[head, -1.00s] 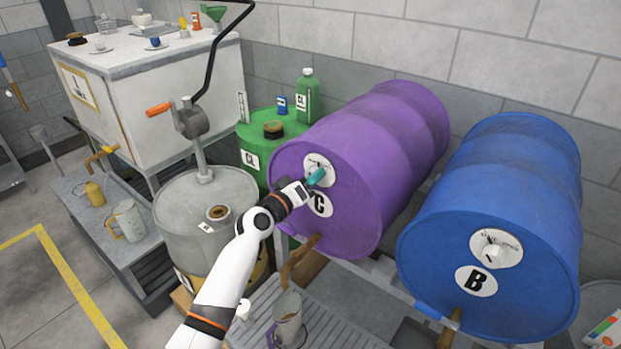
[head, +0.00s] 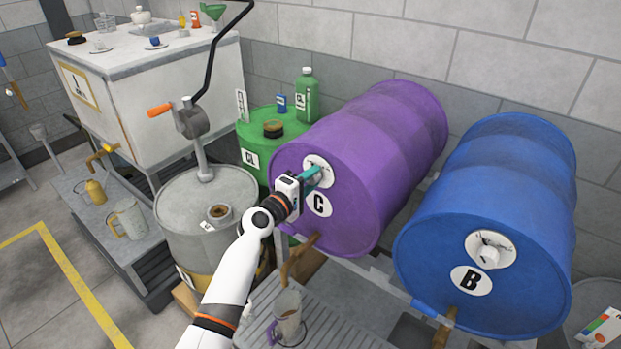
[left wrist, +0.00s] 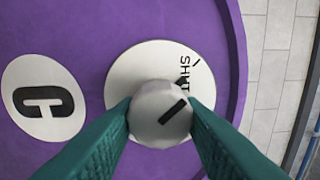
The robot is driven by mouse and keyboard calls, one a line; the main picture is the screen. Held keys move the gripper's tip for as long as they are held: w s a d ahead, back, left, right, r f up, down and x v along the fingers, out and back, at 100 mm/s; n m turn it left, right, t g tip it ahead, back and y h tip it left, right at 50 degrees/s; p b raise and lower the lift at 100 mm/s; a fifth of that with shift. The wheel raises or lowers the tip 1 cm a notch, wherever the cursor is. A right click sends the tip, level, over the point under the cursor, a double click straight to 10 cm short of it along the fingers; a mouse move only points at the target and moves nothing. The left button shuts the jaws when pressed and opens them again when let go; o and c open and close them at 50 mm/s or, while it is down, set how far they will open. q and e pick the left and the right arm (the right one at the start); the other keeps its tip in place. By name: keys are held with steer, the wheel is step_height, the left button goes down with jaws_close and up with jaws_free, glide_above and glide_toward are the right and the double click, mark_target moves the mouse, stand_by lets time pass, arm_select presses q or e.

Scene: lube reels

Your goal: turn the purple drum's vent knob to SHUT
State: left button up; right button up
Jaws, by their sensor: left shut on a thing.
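The purple drum (head: 375,150), marked C, lies on its side in the head view. Its white vent dial (head: 317,163) is high on the front face, partly behind my left gripper (head: 318,174). In the left wrist view the round grey knob (left wrist: 150,118) sits between my two teal fingers (left wrist: 160,118), which are shut on its sides. The knob's black line slants to the upper right. The SHUT word (left wrist: 184,70) and its tick are on the dial (left wrist: 130,75) above and right of the knob; the line points somewhat below the tick. My right gripper is not in view.
The blue drum B (head: 500,220) lies to the right with its own vent dial (head: 490,250). A green drum (head: 262,140) and a grey drum (head: 190,215) stand to the left. A mug (head: 287,312) stands below the purple drum's wooden tap (head: 298,255).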

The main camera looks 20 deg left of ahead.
arm_select(q)
steer(key=shift+n, duration=0.3)
stand_by(0.4)
steer(key=o, duration=1)
steer(key=b+v, duration=0.2)
steer(key=v, duration=1)
